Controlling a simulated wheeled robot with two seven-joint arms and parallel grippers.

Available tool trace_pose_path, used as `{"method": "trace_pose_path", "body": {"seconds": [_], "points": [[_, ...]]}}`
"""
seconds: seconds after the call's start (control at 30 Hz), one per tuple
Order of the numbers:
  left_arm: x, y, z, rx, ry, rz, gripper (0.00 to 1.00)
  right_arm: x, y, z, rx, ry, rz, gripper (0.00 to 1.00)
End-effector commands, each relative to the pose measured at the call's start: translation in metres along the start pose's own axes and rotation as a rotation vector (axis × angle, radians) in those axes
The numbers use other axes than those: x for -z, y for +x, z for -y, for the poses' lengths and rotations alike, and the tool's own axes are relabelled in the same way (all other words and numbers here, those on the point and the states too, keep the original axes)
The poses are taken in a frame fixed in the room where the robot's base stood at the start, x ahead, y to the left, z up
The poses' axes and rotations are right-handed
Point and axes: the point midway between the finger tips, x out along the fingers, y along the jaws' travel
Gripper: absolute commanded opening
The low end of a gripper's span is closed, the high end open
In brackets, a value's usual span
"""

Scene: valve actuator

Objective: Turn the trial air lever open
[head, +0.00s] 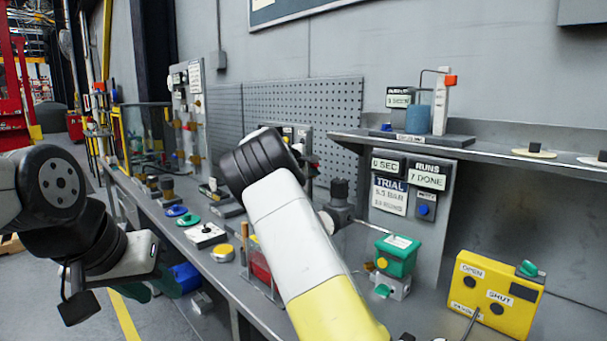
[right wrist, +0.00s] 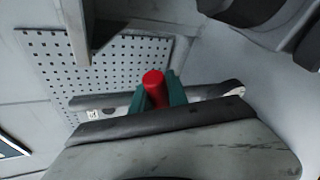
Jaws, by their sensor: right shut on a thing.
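In the right wrist view, my right gripper (right wrist: 156,88) has its two teal fingers shut on the round end of a red handle (right wrist: 153,77), taken to be the trial air lever. The rest of the handle is hidden, so its angle cannot be told. In the head view, my right arm reaches up and away over the bench and hides that gripper. A placard reading TRIAL 5.5 BAR (head: 389,196) hangs on the grey panel. My left gripper (head: 138,291) is low at the left, beside the bench, partly hidden; its jaws are unclear.
A green box (head: 397,257) stands on the bench (head: 245,292). A yellow box marked OPEN and SHUT (head: 495,297) is at the right. Coloured discs and small parts lie along the bench's left side. A pegboard (head: 320,108) and a shelf (head: 490,156) are behind.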

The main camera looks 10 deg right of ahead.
Motion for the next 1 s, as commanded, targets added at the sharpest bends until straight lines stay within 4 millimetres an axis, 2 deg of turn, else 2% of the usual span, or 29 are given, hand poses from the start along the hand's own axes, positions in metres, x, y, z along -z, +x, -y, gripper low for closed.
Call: {"method": "trace_pose_path", "body": {"seconds": [0.33, 0.83, 0.87, 0.97, 1.0], "points": [[0.0000, 0.0000, 0.0000, 0.000, 0.000, 0.000, 0.36, 0.0012, -0.0023, -0.0096, 0.054, -0.129, 0.037, 0.00], [0.0000, 0.0000, 0.0000, 0.000, 0.000, 0.000, 0.36, 0.0019, -0.0029, -0.0107, 0.062, -0.150, 0.043, 0.00], [0.0000, 0.0000, 0.0000, 0.000, 0.000, 0.000, 0.36, 0.0019, -0.0028, -0.0107, 0.062, -0.150, 0.043, 0.21], [0.0000, 0.0000, 0.0000, 0.000, 0.000, 0.000, 0.36, 0.0018, -0.0028, -0.0108, 0.062, -0.149, 0.043, 0.41], [0.0000, 0.0000, 0.0000, 0.000, 0.000, 0.000, 0.36, 0.0018, -0.0028, -0.0109, 0.062, -0.149, 0.043, 0.41]]}}
